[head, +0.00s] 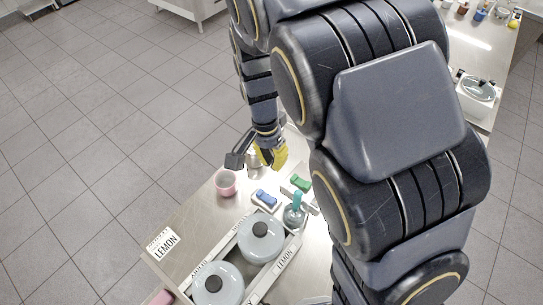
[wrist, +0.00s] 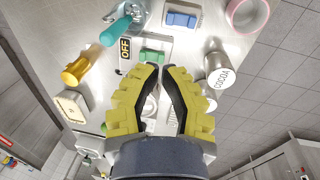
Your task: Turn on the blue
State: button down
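A blue switch (head: 265,199) on a white base sits on the steel counter. It also shows at the top of the wrist view (wrist: 181,19). A green switch (head: 299,182) sits close to it, with a black OFF plate (wrist: 125,48) beside it in the wrist view. My gripper (head: 272,157) has yellow fingers and is beyond both switches in the head view. In the wrist view, the fingertips (wrist: 161,68) nearly meet, with nothing seen between them. They appear just short of the green switch (wrist: 151,56), with the blue switch farther out, apart from the fingers.
A teal-handled object (head: 294,209) stands near the switches. A pink bowl (head: 226,182), a COCOA canister (wrist: 219,72) and a gold cylinder (wrist: 77,72) stand around. Two lidded pots (head: 262,236) sit in a labelled tray.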

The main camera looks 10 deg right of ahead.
aim_at(276, 200)
jog(key=shift+w+a+f, duration=0.35)
jog(key=shift+w+f, duration=0.1)
jog(key=shift+f, duration=0.3)
jog(key=shift+f, duration=0.1)
jog(key=f, duration=0.4)
jog(key=s+d+f, duration=0.1)
jog(key=f, duration=0.8)
jog(key=shift+s+d+f, duration=0.2)
jog(key=shift+f, duration=0.1)
jog(key=shift+s+d+f, duration=0.1)
jog(key=shift+f, duration=0.3)
jog(key=shift+r, duration=0.15)
jog(key=shift+r, duration=0.7)
